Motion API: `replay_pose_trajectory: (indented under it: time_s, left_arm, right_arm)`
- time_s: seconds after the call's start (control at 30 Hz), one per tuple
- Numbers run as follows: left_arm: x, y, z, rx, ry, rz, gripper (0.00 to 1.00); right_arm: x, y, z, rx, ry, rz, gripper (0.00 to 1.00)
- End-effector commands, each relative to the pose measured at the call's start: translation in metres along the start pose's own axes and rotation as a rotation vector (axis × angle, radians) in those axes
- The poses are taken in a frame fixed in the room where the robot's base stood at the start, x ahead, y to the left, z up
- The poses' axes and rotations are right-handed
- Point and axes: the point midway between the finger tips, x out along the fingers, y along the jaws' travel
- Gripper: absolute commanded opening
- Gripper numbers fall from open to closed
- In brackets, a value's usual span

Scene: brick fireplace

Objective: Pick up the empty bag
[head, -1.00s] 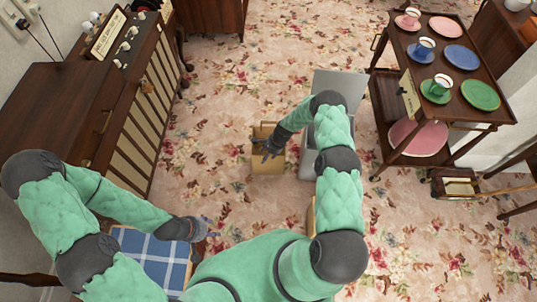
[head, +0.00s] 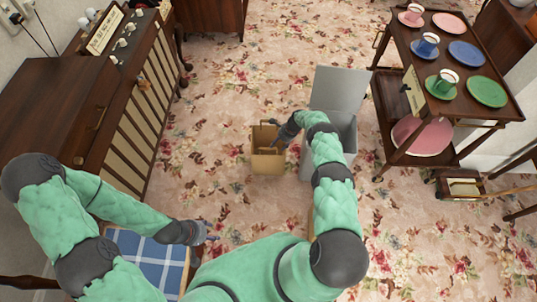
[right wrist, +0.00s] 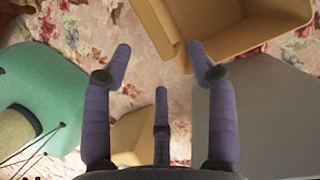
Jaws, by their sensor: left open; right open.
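The bag (head: 268,163) is a tan, box-shaped paper bag with handles, standing upright on the floral carpet in the head view. In the right wrist view its open top and bare inside (right wrist: 235,25) show at the upper right. My right gripper (head: 277,136) is open at the bag's upper right edge. In the right wrist view the right gripper's fingers (right wrist: 162,66) are spread with nothing between them, and one fingertip is close to the bag's rim; contact cannot be told. My left gripper (head: 208,232) is open and empty beside a blue checked seat (head: 150,262).
A grey bin with a raised lid (head: 340,88) stands just right of the bag. Another tan object (right wrist: 137,135) is partly hidden behind my fingers. A wooden trolley (head: 400,62) with cups and plates is at right. A wooden cabinet (head: 130,130) is at left. Carpet left of the bag is clear.

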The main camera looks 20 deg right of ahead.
Motion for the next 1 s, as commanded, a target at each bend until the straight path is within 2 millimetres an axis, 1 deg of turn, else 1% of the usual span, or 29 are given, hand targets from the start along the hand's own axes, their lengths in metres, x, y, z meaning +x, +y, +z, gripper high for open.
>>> replay_pose_trajectory:
  time_s: [0.03,0.2,0.4,0.5,0.63,0.87,0.97,1.0]
  left_arm:
    - [0.003,-0.001,0.0,0.0,0.0,0.0,0.52]
    - [0.007,-0.002,0.0,0.0,0.0,0.0,0.52]
    - [0.021,-0.007,-0.001,0.0,0.0,0.0,0.52]
    - [0.027,-0.01,-0.001,0.0,0.0,0.0,0.52]
    - [0.03,-0.011,-0.001,0.0,0.0,0.0,0.52]
    - [0.029,-0.01,-0.001,0.0,0.0,0.0,0.52]
    - [0.029,-0.01,-0.001,0.0,0.0,0.0,0.52]
    - [0.029,-0.01,-0.001,0.0,0.0,0.0,0.52]
  right_arm:
    - [0.005,-0.001,-0.001,-0.001,0.0,-0.002,0.58]
    - [0.014,0.0,0.0,-0.002,0.0,-0.002,0.58]
    - [0.044,0.005,0.0,-0.002,0.0,-0.001,0.58]
    - [0.054,0.003,0.0,-0.002,0.001,-0.003,0.58]
    - [0.06,0.003,0.001,-0.002,0.001,-0.003,0.58]
    - [0.059,0.003,0.001,-0.002,0.001,-0.003,0.58]
    - [0.059,0.003,0.001,-0.002,0.001,-0.003,0.33]
    - [0.059,0.003,0.001,-0.002,0.001,-0.003,0.21]
